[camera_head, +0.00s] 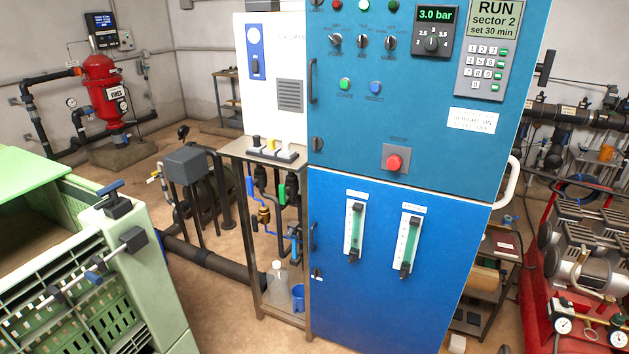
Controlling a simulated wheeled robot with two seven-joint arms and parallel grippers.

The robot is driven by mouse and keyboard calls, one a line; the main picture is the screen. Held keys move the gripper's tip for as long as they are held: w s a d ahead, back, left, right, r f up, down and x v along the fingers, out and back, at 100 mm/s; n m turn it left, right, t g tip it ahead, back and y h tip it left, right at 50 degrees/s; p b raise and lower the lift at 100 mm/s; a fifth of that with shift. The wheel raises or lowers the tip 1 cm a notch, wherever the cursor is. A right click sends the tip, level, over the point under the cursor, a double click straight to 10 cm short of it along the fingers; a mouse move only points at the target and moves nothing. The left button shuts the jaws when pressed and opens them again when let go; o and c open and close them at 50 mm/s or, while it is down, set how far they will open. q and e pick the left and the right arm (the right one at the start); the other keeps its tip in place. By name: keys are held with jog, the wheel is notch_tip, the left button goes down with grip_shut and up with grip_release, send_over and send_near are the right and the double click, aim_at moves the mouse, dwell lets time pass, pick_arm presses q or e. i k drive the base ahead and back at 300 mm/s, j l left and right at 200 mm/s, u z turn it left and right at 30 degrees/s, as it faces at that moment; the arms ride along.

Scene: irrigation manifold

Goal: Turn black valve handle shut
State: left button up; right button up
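I cannot single out one black valve handle with certainty. On the small steel stand left of the blue cabinet, dark valve bodies and pipes (261,180) hang under the top, with a blue lever (250,189) and a green lever (281,193) beside them. A small black knob-like part (183,131) stands up behind a grey box (185,163). At the far right, a black upright part (546,66) stands above the dark manifold pipe (580,116); its details are too small to tell. Neither of my grippers is in view.
The tall blue cabinet (385,270) fills the middle. A green slatted crate-like unit (150,285) with protruding dark handles takes up the lower left. A red tank (101,85) stands at the back left, and red equipment (560,320) at the right. Bare floor (225,300) shows beside the stand.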

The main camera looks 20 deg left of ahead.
aim_at(254, 218)
jog(key=i+j+u, duration=0.9)
jog(key=i+j, duration=0.15)
jog(key=i, duration=0.2)
